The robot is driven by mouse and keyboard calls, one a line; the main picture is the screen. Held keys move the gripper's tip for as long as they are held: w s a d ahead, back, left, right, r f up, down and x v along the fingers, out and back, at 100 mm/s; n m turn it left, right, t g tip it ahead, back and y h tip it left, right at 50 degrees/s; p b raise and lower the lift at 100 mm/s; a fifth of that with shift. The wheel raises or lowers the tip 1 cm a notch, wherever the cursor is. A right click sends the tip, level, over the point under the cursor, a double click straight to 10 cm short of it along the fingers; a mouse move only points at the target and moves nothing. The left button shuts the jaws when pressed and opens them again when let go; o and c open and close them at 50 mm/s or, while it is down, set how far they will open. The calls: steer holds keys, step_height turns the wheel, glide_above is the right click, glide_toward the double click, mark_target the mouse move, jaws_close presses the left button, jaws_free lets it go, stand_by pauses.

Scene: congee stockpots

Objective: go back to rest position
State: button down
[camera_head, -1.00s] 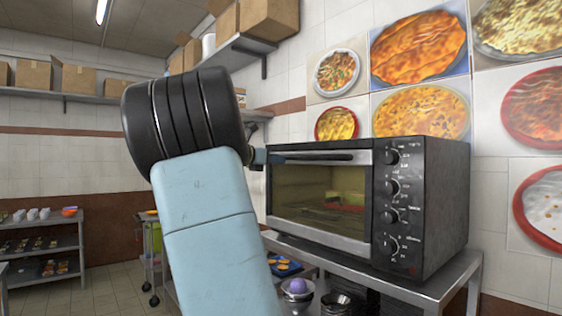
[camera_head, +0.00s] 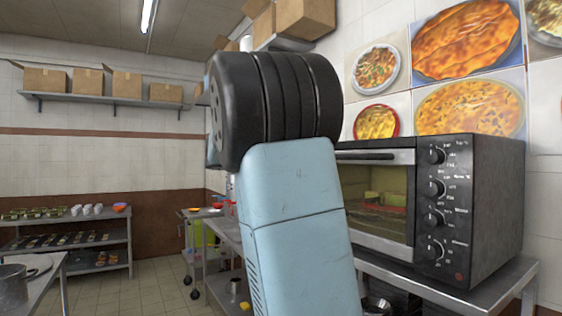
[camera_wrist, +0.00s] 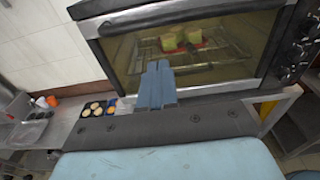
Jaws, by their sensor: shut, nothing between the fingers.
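My gripper (camera_wrist: 157,66) shows in the wrist view as two blue fingers pressed together, with nothing between them. It is in front of the lower edge of the oven (camera_wrist: 195,50). In the head view my blue and black arm stands in the middle and hides the left end of the oven (camera_head: 480,200); the fingers do not show there. The oven door is closed, and yellowish items on a red piece show through its glass.
The oven stands on a metal table (camera_head: 490,292). A tray of round food pieces (camera_wrist: 97,108) lies left of my fingers in the wrist view. A shelf rack (camera_head: 100,258) stands at the far left, with a pot (camera_head: 13,288) nearer. Tiled floor between is open.

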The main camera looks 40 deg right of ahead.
steer(key=s+a+f+m+t+y, duration=0.1)
steer(key=s+f+m+y, duration=0.25)
steer(key=f, duration=0.55)
steer(key=s+a+f+m+t+y, duration=0.15)
steer(key=s+f+y, duration=0.3)
steer(key=f, duration=0.45)
steer(key=s+a+f+m+t+y, duration=0.1)
steer(key=s+a+f+m+y, duration=0.1)
steer(key=s+a, duration=0.4)
steer(key=s+a+f+m+t+y, duration=0.1)
steer(key=s+a+f+m+y, duration=0.2)
steer(key=s+a+m, duration=0.3)
steer(key=s+a+f+m+t+y, duration=0.2)
steer(key=s+a, duration=0.4)
steer(key=a, duration=0.6)
steer(key=shift+a+f+m+y, duration=0.45)
steer(key=shift+m+y, duration=0.45)
steer(key=shift+m, duration=0.3)
steer(key=shift+d, duration=0.15)
